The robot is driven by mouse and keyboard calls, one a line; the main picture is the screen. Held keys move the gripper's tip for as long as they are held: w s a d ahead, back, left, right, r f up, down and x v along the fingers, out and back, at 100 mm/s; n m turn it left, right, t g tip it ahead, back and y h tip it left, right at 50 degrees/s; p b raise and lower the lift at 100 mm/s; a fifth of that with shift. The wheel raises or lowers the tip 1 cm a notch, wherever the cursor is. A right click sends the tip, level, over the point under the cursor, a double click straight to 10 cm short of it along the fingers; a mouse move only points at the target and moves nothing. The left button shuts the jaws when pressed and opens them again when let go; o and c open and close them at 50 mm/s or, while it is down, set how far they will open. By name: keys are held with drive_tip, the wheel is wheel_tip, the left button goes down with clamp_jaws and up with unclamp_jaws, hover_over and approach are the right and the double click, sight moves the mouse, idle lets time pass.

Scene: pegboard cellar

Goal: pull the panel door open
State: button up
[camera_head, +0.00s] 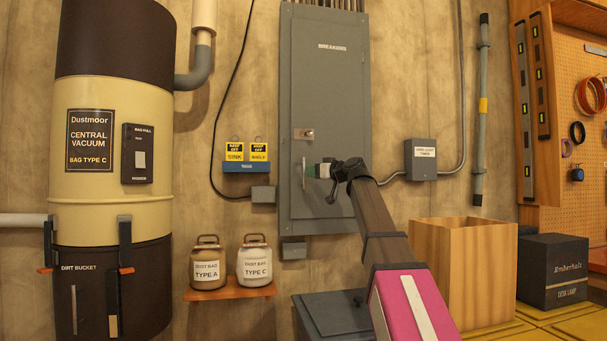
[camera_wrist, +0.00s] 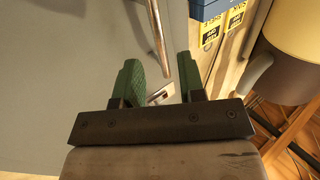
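The grey panel door (camera_head: 335,90) is on the wall cabinet and looks shut, flush with its frame. A metal latch (camera_head: 303,134) sits on its left side, with a vertical bar handle (camera_head: 303,174) below. My gripper (camera_head: 312,171) is at the handle, coming from the right. In the wrist view the green fingers (camera_wrist: 159,62) are apart, with the handle bar (camera_wrist: 156,30) running between them in the picture. I see gaps on both sides of the bar. How deep it sits between the fingers I cannot tell.
Left of the cabinet are a blue holder (camera_head: 246,167) with yellow tags and a large vacuum canister (camera_head: 110,150). Two dust bag jars (camera_head: 231,262) stand on a small shelf. A wooden box (camera_head: 465,270) and a dark lamp box (camera_head: 552,270) stand at right.

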sight(304, 172)
drive_tip(key=shift+x, duration=2.8)
drive_tip(key=shift+s, duration=0.1)
clamp_jaws()
